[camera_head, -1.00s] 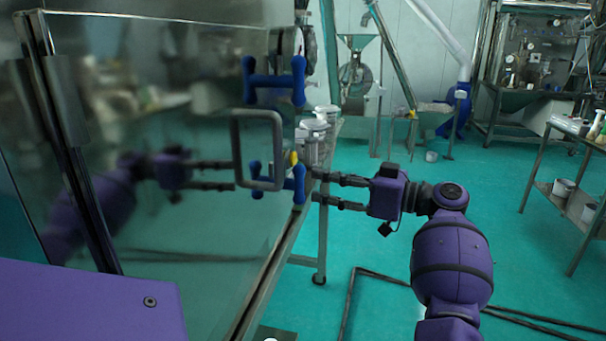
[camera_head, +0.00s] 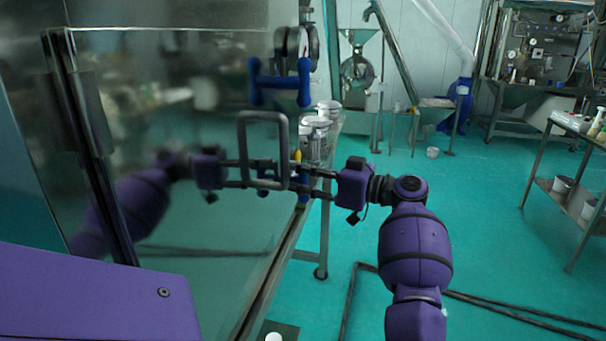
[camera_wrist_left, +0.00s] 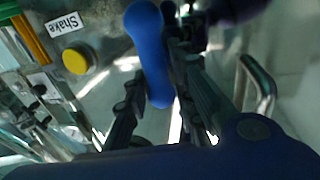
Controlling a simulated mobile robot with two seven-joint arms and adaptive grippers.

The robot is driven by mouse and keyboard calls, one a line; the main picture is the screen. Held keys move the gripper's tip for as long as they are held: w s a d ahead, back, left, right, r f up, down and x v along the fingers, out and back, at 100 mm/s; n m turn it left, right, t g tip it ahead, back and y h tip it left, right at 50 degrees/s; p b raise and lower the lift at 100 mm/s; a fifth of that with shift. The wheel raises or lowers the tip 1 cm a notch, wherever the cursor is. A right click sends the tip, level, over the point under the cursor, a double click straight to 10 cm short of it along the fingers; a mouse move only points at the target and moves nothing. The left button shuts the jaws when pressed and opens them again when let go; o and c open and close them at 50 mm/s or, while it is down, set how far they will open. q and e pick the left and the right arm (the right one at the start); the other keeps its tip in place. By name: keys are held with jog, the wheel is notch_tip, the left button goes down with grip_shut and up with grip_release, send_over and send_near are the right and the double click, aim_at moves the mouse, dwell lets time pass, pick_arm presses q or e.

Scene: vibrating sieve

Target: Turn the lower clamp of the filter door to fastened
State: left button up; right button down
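The lower clamp is a blue, round-ended handle at the right edge of the shiny filter door (camera_head: 190,110). In the head view only a little of the lower clamp (camera_head: 303,190) shows behind my fingers; in the left wrist view its blue handle (camera_wrist_left: 152,55) fills the upper middle. My left gripper (camera_head: 309,181) is at the clamp, its two fingers apart. In the left wrist view the handle lies between the fingers of the left gripper (camera_wrist_left: 158,95); firm contact cannot be told. My right gripper is out of view.
A blue upper clamp (camera_head: 303,82) sits above on the same door edge. A grey door handle (camera_head: 242,150) stands out close to my fingers. The door mirrors my arm. In the wrist view a yellow button (camera_wrist_left: 77,61) is near a "Shake" label (camera_wrist_left: 63,24).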

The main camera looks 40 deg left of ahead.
pick_arm(q)
grip_shut()
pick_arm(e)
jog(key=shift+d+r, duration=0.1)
